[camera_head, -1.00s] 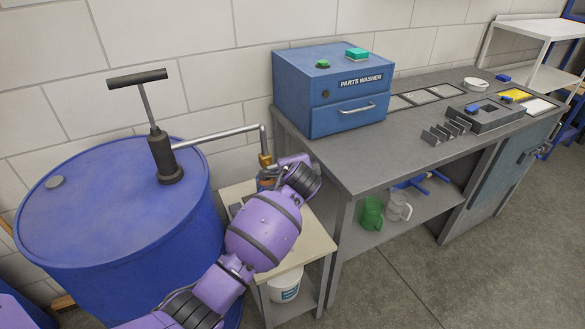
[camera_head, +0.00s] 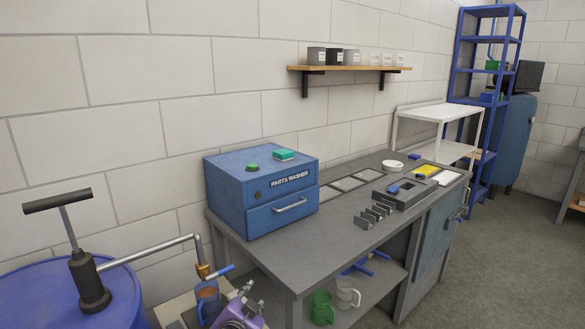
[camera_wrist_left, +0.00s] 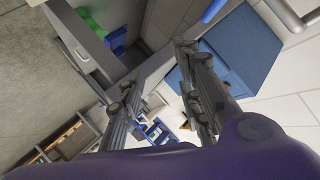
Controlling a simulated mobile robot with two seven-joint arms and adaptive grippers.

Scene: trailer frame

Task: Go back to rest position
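My left gripper (camera_head: 240,303) shows at the bottom edge of the head view, just right of an orange-brown and blue mug (camera_head: 208,300) under the pump spout. I cannot tell from this view whether they touch. In the left wrist view my left gripper (camera_wrist_left: 176,58) has its two grey fingers apart, with background showing between them and nothing held. Most of my left arm is outside the head view. My right gripper is in neither view.
A blue drum (camera_head: 60,302) with a hand pump (camera_head: 88,278) stands at left. The blue parts washer (camera_head: 262,190) sits on a grey workbench (camera_head: 335,232), with green and white mugs on its lower shelf. Floor (camera_head: 500,270) is clear at right.

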